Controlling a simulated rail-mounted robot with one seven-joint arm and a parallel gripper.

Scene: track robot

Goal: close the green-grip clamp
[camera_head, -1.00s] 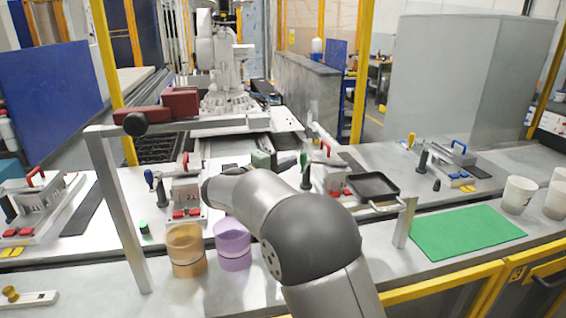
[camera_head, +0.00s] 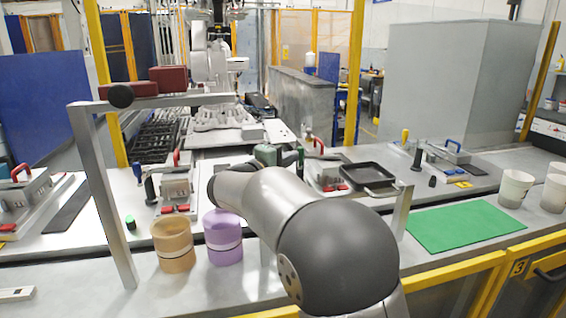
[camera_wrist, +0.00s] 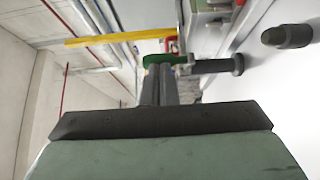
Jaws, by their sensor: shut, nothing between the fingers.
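The green-grip clamp (camera_head: 328,174) stands on the bench right of centre in the head view, with a red handle and red pads. Its green grip (camera_head: 300,160) looks upright at its left side. In the wrist view the green grip (camera_wrist: 158,59) lies just beyond my fingertips, beside a dark cylinder (camera_wrist: 215,66). My gripper (camera_wrist: 160,68) is shut and empty, its fingertips overlapping the grip in the picture; I cannot tell if they touch. In the head view my gripper's greenish body (camera_head: 267,154) is left of the grip, and my arm hides part of the bench.
A black tray (camera_head: 367,175) stands right of the clamp. A blue-grip clamp (camera_head: 175,182) is at left, a yellow-grip clamp (camera_head: 448,160) at right. An orange cup (camera_head: 172,248) and a purple cup (camera_head: 222,240) stand in front. A metal frame (camera_head: 100,190) rises at left.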

